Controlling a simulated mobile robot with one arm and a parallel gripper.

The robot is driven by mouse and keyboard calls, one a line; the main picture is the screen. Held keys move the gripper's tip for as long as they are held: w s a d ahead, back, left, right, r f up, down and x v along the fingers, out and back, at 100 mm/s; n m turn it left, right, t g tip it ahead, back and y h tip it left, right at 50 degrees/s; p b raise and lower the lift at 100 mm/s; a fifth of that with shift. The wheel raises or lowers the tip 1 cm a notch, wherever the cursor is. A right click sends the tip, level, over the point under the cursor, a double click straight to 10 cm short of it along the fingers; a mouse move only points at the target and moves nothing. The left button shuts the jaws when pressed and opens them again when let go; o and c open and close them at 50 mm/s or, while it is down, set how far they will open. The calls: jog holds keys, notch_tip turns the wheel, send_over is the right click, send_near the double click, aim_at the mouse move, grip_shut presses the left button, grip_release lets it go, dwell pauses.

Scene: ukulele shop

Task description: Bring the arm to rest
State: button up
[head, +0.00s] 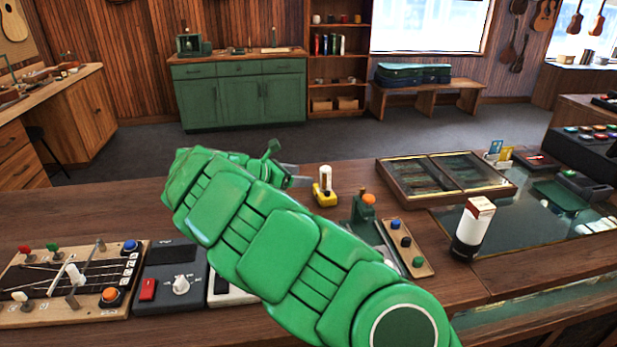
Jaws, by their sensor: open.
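My green arm reaches from the lower right up and left across the counter (120,220). My gripper (296,176) shows only in part behind the arm's far end, pointing right above the counter. It is open, and I see nothing held in it. A small yellow device with a white top (325,188) stands just right of the gripper, apart from it as far as I can tell.
Left of the arm are a stringed control board (75,284) and a dark box with a white knob (178,278). Right of it are a button strip (406,247), a green device with an orange knob (366,212), a black-and-white carton (472,230) and a glass-topped case (445,177).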

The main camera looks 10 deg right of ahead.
jog(key=shift+s+a+r, duration=0.25)
jog(key=shift+a, duration=0.3)
jog(key=s+d+r+m+g+y, duration=0.1)
jog(key=s+d+r+m+y, duration=0.1)
jog(key=s+d+r+m, duration=0.65)
jog(key=s+d+r+m+g+y, duration=0.2)
jog(key=s+d+r+m, duration=0.3)
jog(key=s+d, duration=0.5)
jog(key=s+a+f+m+g+y, duration=0.1)
jog(key=s+a+f+m+y, duration=0.1)
jog(key=s, duration=0.9)
jog(key=s+a+f+m+g+y, duration=0.1)
jog(key=s+a+f+m+y, duration=0.2)
jog(key=s, duration=0.9)
jog(key=s+a+f+m+g+y, duration=0.1)
jog(key=s+a+f+m+y, duration=0.2)
jog(key=s+a+f, duration=0.3)
jog(key=s+a, duration=0.2)
jog(key=s, duration=0.3)
jog(key=shift+s+m+g, duration=0.15)
jog(key=shift+m+g, duration=0.15)
jog(key=shift+m, duration=0.05)
jog(key=shift+f, duration=0.1)
